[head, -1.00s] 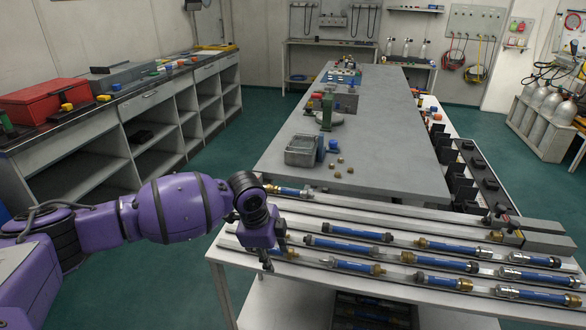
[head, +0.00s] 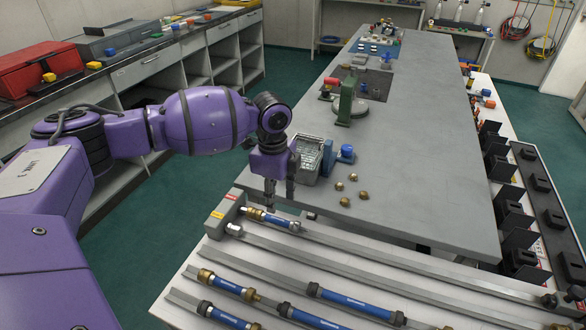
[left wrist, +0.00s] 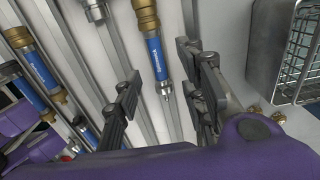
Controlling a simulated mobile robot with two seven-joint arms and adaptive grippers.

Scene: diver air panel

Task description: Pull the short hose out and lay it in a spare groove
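The short blue hose (head: 272,219) has brass-coloured and metal end fittings. It lies in the back groove of the white panel, its left end at a grey block (head: 226,209) with red and yellow labels. My left gripper (head: 279,196) hangs just behind and above this hose in the head view. In the left wrist view the two fingers (left wrist: 160,98) are spread wide and empty, with the blue hose (left wrist: 156,58) showing between and beyond them. The hose appears untouched. A groove (head: 360,266) in front of it looks bare. My right gripper is out of view.
Longer blue hoses (head: 350,300) lie in the front grooves. Behind stands a grey bench (head: 420,170) with a wire-mesh tray (head: 308,160), several brass fittings and a green stand (head: 350,104). The tray is close to my left gripper. Black holders (head: 508,215) line the right side.

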